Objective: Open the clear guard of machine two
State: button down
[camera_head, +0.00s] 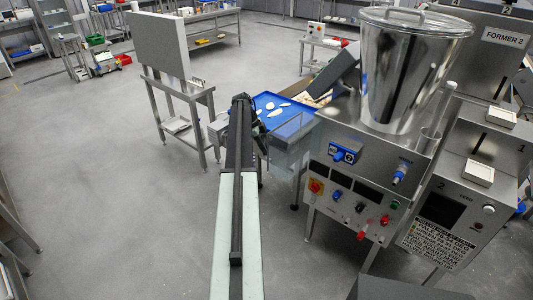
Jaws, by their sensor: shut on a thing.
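My arm reaches up the middle of the view. My gripper (258,133) is at its far end, at the left edge of the guard, and is shut on it. The fingertips are small and dark, and the exact contact is hard to make out.
A steel stand with a tall panel (158,45) is close left of my arm's end. A "FORMER 2" cabinet (500,45) and a control box (455,200) with a notice stand at right. Grey floor (90,170) is open at left.

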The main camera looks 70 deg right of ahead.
jog(key=shift+d, duration=0.3)
jog(key=c, duration=1.4)
grip_release()
jog(key=shift+s, duration=0.1)
jog(key=p+v, duration=0.7)
jog(key=v, duration=0.1)
jog(key=shift+f, duration=0.1)
